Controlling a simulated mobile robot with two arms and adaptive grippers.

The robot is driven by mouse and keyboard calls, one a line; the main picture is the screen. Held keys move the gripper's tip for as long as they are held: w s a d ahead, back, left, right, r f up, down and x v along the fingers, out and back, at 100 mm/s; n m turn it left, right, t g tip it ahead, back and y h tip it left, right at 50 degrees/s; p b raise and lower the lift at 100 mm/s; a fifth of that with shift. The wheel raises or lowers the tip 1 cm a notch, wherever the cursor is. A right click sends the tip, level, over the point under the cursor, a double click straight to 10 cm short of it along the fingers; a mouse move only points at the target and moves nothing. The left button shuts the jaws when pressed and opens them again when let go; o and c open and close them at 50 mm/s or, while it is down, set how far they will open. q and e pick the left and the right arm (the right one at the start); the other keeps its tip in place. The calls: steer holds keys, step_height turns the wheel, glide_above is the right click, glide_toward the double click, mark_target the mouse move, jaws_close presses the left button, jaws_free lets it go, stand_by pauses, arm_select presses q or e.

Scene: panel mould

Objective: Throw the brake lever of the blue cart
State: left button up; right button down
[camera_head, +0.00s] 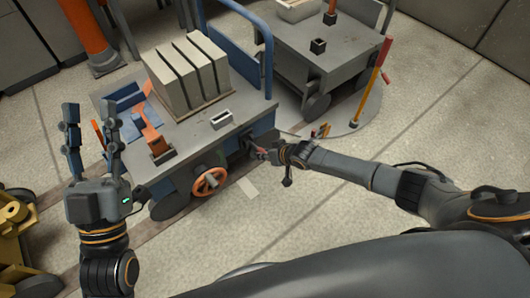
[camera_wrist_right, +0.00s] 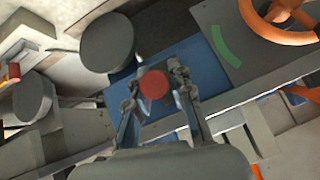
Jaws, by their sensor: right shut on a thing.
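The blue cart (camera_head: 190,137) has a grey top and blue frame and stands left of centre in the head view. The brake lever's red round knob (camera_wrist_right: 153,85) shows between my right gripper's fingers in the right wrist view, in front of a blue plate on the cart. My right gripper (camera_head: 262,154) is at the cart's near right corner, shut on the knob. The lever's shaft is mostly hidden behind the gripper and knob. My left gripper (camera_head: 90,106) is open and empty, raised in front of the cart's left end.
An orange handwheel (camera_head: 209,181) is on the cart's near side, close left of my right gripper. Pale blocks (camera_head: 188,73) and an orange clamp (camera_head: 150,122) sit on the cart. A second cart (camera_head: 325,45) and a red-handled yellow lever (camera_head: 371,82) stand behind right. Floor right is clear.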

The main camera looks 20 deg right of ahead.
steer(key=shift+w+a+r+g+h+p, duration=0.1)
steer(key=shift+w+r+g+h+p, duration=0.15)
steer(key=shift+r+g+p, duration=0.3)
steer(key=shift+w+a+r+g+h+p, duration=0.1)
steer(key=shift+w+r+g+h+p, duration=0.15)
steer(key=shift+r+g+p, duration=0.25)
arm_select(q)
steer(key=w+f+g+y, duration=0.2)
steer(key=w+f+g, duration=0.2)
steer(key=f, duration=0.6)
steer(key=shift+a+g, duration=0.2)
steer(key=shift+g, duration=1.2)
arm_select(e)
steer(key=shift+r+g, duration=0.15)
steer(key=shift+g, duration=0.1)
steer(key=c, duration=1.2)
jaws_free()
arm_select(q)
steer(key=shift+f, duration=0.1)
arm_select(e)
steer(key=shift+o, duration=0.2)
steer(key=v, duration=1.2)
steer(key=shift+w, duration=0.1)
